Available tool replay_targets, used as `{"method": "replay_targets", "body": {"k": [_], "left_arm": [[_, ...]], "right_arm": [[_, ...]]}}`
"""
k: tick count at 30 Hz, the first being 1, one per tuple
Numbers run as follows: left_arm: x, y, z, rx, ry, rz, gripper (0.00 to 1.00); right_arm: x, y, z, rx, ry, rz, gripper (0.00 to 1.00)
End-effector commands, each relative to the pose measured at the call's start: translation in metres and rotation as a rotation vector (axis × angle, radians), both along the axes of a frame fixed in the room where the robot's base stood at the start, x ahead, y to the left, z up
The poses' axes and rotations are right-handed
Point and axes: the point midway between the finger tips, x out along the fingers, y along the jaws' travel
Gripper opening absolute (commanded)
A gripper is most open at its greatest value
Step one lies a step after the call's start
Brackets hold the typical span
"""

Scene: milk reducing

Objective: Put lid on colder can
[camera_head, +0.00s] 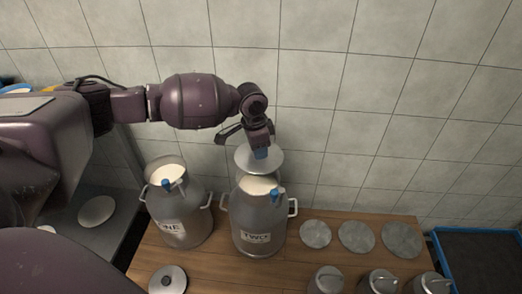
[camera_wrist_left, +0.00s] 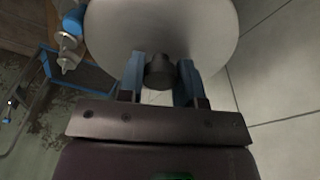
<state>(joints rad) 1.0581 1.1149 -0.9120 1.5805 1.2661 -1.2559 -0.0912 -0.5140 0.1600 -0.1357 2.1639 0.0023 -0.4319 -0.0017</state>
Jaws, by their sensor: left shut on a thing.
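My left gripper (camera_head: 261,150) is shut on the knob of a round grey lid (camera_head: 259,162) and holds it above the back of the can marked TWO (camera_head: 258,238). In the left wrist view my blue fingertips (camera_wrist_left: 160,75) pinch the dark knob, with the lid (camera_wrist_left: 165,25) beyond. Can TWO is open and shows pale milk, with a blue-topped thermometer (camera_head: 275,195) at its mouth. The can marked ONE (camera_head: 183,225) stands to its left, also open with milk and a blue-topped thermometer (camera_head: 170,184). A second lid (camera_head: 168,279) lies on the table in front. My right gripper is not in view.
Both cans stand on a wooden table (camera_head: 340,268). Several flat grey discs (camera_head: 357,237) lie to the right, with several small metal cans (camera_head: 379,282) in front of them. A blue-rimmed dark tray (camera_head: 437,240) is at the far right. A tiled wall (camera_head: 365,75) stands close behind.

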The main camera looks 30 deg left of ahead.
Motion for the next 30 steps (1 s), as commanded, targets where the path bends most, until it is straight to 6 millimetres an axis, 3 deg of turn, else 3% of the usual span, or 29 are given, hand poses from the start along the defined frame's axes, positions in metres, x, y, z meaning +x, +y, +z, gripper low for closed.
{"method": "replay_targets", "body": {"k": [14, 25, 30], "left_arm": [[0.005, 0.006, -0.011, 0.0, 0.002, -0.054, 0.03], [0.004, 0.006, -0.041, 0.0, 0.006, -0.052, 0.03], [0.004, 0.006, -0.052, -0.001, 0.003, -0.052, 0.03]], "right_arm": [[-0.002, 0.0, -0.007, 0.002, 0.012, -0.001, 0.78], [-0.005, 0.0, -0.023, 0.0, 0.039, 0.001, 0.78], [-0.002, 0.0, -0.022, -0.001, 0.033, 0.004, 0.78]]}}
